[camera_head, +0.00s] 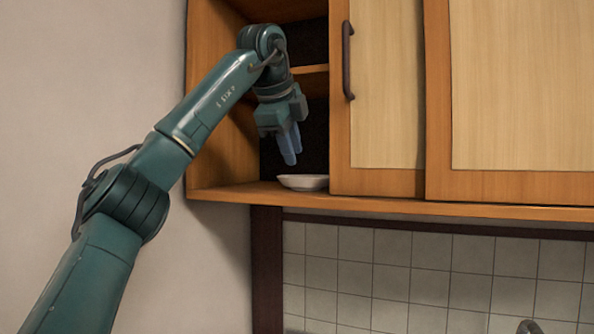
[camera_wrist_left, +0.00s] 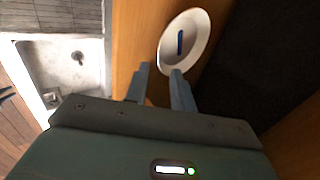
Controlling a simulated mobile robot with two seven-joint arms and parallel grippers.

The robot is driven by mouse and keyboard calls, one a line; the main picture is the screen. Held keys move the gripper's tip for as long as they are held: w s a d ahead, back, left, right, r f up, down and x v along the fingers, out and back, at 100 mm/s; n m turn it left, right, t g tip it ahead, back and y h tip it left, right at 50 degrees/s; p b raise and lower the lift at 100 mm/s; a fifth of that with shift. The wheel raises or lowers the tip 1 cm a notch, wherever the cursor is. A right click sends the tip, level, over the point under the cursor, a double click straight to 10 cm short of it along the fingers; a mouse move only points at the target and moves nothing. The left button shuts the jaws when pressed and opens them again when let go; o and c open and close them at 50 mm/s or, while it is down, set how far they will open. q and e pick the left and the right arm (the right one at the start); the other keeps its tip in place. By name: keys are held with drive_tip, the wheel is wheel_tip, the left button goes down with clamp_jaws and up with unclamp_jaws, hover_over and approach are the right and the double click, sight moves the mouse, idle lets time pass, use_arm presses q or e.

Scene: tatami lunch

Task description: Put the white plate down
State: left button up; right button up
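My left gripper (camera_head: 290,161) points down above the plate's left side, and a small gap shows between fingertips and plate. In the left wrist view the two fingers (camera_wrist_left: 160,69) stand apart with nothing clearly between them; one tip overlaps the plate's rim in the picture. My right gripper is out of view.
The wooden cabinet (camera_head: 232,188) has a left side wall and a shelf (camera_head: 311,69) close around my left wrist. A sliding door (camera_head: 385,100) with a dark handle (camera_head: 348,60) stands right of the opening. A sink (camera_wrist_left: 75,60) lies below.

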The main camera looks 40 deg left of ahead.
use_arm(q)
drive_tip(key=shift+v, duration=2.7)
drive_tip(key=shift+f, duration=0.1)
